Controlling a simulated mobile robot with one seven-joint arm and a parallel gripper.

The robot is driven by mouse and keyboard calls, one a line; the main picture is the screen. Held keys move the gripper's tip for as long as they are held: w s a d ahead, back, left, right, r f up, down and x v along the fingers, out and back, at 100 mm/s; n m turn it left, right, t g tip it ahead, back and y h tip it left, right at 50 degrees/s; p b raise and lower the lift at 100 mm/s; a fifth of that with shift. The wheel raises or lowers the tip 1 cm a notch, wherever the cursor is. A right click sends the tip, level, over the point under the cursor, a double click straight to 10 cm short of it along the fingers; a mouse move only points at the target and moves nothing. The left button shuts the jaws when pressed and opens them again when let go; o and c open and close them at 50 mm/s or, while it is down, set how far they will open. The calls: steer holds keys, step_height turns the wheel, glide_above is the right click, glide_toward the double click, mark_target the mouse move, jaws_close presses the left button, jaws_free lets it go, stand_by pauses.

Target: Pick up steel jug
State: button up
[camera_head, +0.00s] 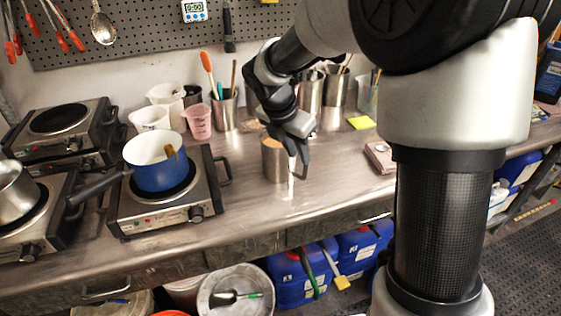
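A steel jug (273,166), a small upright cylinder with a tan-orange top, stands on the metal worktop to the right of the nearer hot plate. My gripper (291,152) points down at the jug's upper right side, and a dark finger overlaps its right edge. The far finger is hard to make out, so I cannot tell whether the fingers are apart or touch the jug. The jug appears to rest on the worktop.
A blue pot (158,172) sits on a hot plate (197,192) to the left. A steel utensil holder (224,112), a pink measuring cup (198,122) and taller steel containers (310,92) stand behind. The worktop (325,190) is clear right of the jug.

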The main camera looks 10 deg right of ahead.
steer(key=x, duration=0.2)
steer(key=b+x, duration=0.1)
steer(key=x, duration=0.4)
steer(key=shift+s+d+f+b, duration=0.15)
steer(key=shift+s+f+b, duration=0.1)
steer(key=shift+b, duration=0.1)
steer(key=shift+c, duration=0.3)
jaws_close()
stand_by(0.8)
steer(key=shift+r, duration=0.2)
